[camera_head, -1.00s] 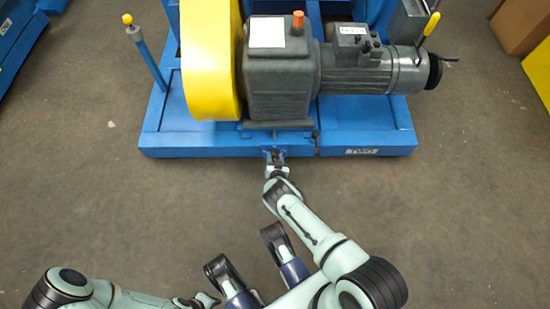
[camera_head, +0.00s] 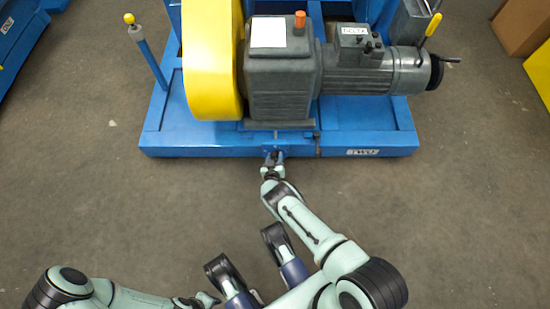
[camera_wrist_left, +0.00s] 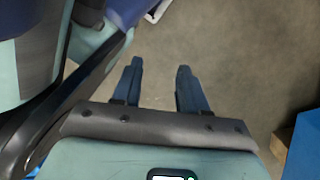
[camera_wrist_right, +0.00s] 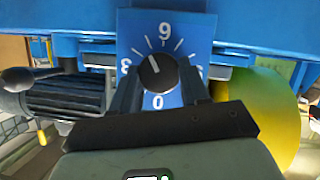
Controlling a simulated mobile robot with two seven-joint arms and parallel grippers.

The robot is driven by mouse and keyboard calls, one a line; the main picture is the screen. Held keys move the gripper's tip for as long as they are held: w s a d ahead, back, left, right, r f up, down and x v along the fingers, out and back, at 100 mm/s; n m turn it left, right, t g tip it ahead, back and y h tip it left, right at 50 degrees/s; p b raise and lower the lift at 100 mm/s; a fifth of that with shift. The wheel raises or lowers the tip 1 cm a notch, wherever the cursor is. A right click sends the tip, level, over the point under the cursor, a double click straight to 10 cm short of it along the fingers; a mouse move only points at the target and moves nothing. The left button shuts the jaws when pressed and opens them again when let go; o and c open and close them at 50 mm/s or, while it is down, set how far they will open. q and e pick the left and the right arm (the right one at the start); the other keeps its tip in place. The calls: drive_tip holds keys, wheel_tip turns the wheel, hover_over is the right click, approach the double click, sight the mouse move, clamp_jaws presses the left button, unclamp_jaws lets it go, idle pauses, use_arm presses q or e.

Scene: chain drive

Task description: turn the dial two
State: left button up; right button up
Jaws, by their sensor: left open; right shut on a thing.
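The dial's black knob (camera_wrist_right: 158,72) sits on a blue plate (camera_wrist_right: 190,28) with white numbers and tick marks. In the right wrist view, 6 is at the top, 0 at the bottom and 3 at the left. The knob's white pointer line points up and slightly left, between 3 and 6. My right gripper (camera_wrist_right: 159,80) is shut on the knob, one finger on each side. In the head view, my right gripper (camera_head: 272,158) is at the front edge of the blue base and hides most of the dial. My left gripper (camera_wrist_left: 160,72) is open and empty over the floor.
A blue machine base (camera_head: 365,140) carries a grey gearbox and motor (camera_head: 360,72) and a yellow guard (camera_head: 210,60). A blue post with a yellow tip (camera_head: 148,55) stands at left. The floor in front is clear.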

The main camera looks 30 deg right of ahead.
idle(0.3)
drive_tip(key=o, duration=1.1)
drive_tip(key=shift+c, duration=0.2)
drive_tip(key=shift+s, duration=0.1)
use_arm(q)
drive_tip(key=w+d+r+m+t+p, duration=0.1)
drive_tip(key=w+d+r+t+p, duration=0.2)
drive_tip(key=w+r+p, duration=0.5)
wheel_tip(320, 180, up, 3)
drive_tip(key=shift+w+r+t, duration=0.1)
drive_tip(key=shift+w+t, duration=0.3)
drive_tip(key=shift+w, duration=0.45)
use_arm(e)
drive_tip(key=v, duration=1.3)
use_arm(q)
drive_tip(key=shift+d, duration=0.1)
use_arm(e)
drive_tip(key=shift+s+a, duration=0.1)
